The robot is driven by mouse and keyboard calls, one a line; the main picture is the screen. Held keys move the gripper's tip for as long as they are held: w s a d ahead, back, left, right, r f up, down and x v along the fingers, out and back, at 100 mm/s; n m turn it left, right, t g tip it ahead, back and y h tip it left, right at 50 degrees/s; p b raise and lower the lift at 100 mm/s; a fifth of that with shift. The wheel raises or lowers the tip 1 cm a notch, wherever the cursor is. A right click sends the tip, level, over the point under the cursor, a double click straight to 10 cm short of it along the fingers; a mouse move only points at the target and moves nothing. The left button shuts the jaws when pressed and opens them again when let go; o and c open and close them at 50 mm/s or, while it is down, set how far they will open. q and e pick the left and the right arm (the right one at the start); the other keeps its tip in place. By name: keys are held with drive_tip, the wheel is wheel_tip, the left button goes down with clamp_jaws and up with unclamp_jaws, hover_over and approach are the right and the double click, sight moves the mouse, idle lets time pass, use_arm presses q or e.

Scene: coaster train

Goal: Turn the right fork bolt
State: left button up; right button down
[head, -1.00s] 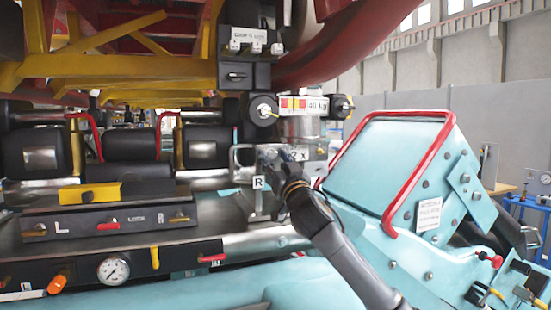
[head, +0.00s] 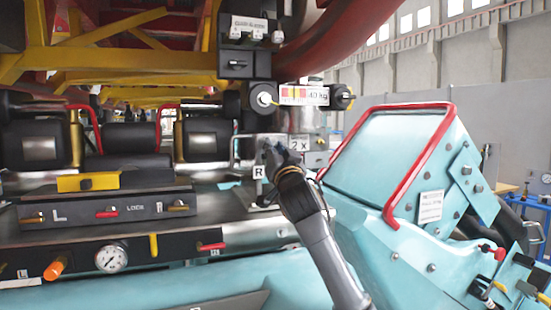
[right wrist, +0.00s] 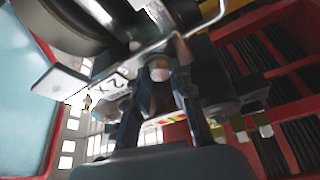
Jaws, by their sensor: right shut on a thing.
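My right gripper (head: 274,152) reaches up from the lower right in the head view, beside the white R label (head: 258,172) and left of the "2 x" plate (head: 298,145). In the right wrist view its two dark fingers (right wrist: 159,80) come together around a pale, rounded bolt head (right wrist: 157,71), the right fork bolt. The gripper is shut on it. In the head view my gripper hides the bolt. The "2 x" plate (right wrist: 78,86) also shows tilted in the right wrist view. My left gripper is not in view.
A black block with a "40 kg" label (head: 303,95) hangs just above my gripper. A red-edged teal housing (head: 385,155) stands to the right. A panel with L and LOCK labels (head: 108,205) and a pressure gauge (head: 111,257) lie to the left.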

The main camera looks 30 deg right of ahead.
use_arm(q)
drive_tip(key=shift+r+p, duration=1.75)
drive_tip(key=shift+p, duration=0.45)
use_arm(e)
drive_tip(key=shift+w+a+r+m+g+y, duration=0.2)
drive_tip(key=shift+m+g, duration=1.2)
drive_tip(key=shift+m, duration=3.1)
drive_tip(key=shift+s+d+r+m+g+y, duration=0.2)
drive_tip(key=shift+m+g, duration=1.2)
drive_tip(key=shift+m, duration=3.1)
drive_tip(key=shift+w+a+r+m+g+y, duration=0.2)
drive_tip(key=shift+m+g, duration=1.2)
drive_tip(key=shift+m, duration=3.1)
drive_tip(key=shift+s+d+f, duration=0.1)
drive_tip(key=shift+d+f, duration=0.05)
drive_tip(key=shift+f, duration=0.05)
